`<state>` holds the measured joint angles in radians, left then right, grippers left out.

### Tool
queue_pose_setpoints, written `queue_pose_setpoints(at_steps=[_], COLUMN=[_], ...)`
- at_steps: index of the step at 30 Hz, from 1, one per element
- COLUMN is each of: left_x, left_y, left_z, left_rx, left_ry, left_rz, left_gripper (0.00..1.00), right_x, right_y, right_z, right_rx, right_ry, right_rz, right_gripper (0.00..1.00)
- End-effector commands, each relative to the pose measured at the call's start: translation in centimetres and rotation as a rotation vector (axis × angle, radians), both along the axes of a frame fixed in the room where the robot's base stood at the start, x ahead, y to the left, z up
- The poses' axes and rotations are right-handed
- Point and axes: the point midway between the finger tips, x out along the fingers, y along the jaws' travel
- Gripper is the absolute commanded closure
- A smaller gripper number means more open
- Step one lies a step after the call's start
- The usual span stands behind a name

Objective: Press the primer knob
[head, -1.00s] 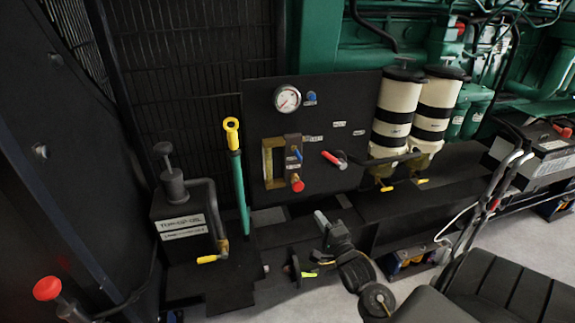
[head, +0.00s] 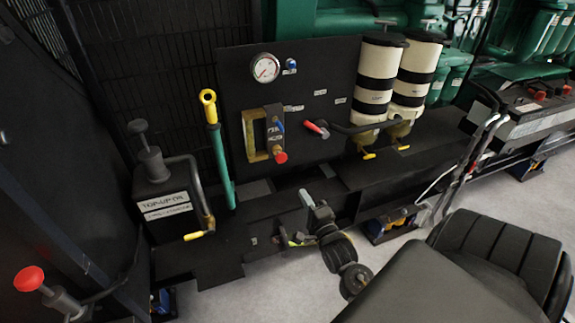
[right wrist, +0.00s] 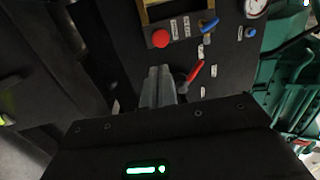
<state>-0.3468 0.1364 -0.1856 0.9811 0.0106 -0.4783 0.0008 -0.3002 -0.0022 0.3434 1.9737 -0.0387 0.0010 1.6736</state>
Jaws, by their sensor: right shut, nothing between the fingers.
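A red round knob (head: 281,157) sits on the black panel below a brass-framed sight glass (head: 254,136); it also shows in the right wrist view (right wrist: 160,37). Its label is too small to read, so I cannot tell whether it is the primer knob. Another red knob (head: 29,279) stands on a grey stem at the lower left. My right gripper (head: 306,198) is in front of and below the panel, apart from the panel knob. In the right wrist view its fingers (right wrist: 158,84) are shut and empty, pointing towards the panel. My left gripper is not in view.
A red-handled lever (head: 317,129) projects right of the panel knob. Two cream-and-black filters (head: 378,80) stand right of the panel. A low dark ledge runs below the panel.

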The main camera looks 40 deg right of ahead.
Motion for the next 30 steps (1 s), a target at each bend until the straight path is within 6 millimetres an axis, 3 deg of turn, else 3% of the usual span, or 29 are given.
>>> queue_pose_setpoints(at_steps=[7, 21, 30], left_x=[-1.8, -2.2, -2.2], left_y=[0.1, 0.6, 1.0], left_z=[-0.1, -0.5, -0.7], left_rx=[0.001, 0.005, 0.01], left_ry=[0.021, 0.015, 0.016], left_rz=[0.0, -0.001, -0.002], left_gripper=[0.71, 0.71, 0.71], right_x=[1.7, 10.6, 13.3], right_y=[-0.5, -2.9, -3.7], right_z=[0.3, 1.4, 1.6], right_rx=[-0.001, 0.0, -0.001], right_ry=[-0.002, -0.001, 0.0], right_rz=[0.0, 0.002, 0.003], right_gripper=[1.0, 1.0, 1.0])
